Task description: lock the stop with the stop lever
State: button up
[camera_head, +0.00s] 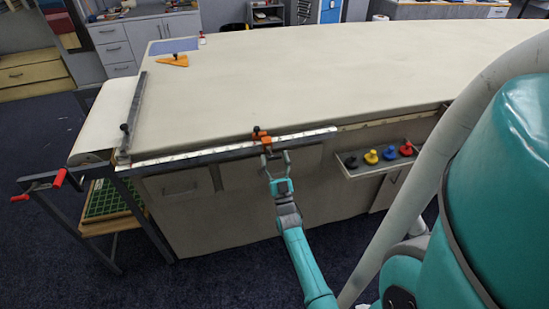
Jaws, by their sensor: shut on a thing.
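The stop (262,133) is a small orange block with a dark knob on top. It sits on the metal rail along the table's front edge, near the middle of the picture. A small orange part, apparently the stop lever (266,141), shows at its front, just above my gripper. My gripper (275,156) reaches up from below to the front of the rail, its fingers at the lever. It is shut on what appears to be the lever. The contact is small, and the fingers partly hide it, so the lever's exact angle cannot be told.
The long cloth table (330,75) is mostly clear. Red-handled cranks (59,178) stick out at the left.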

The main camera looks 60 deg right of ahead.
jog(key=shift+f, duration=0.25)
jog(key=o, duration=1.5)
jog(key=shift+o, duration=1)
jog(key=shift+r, duration=0.1)
jog(key=v, duration=1.2)
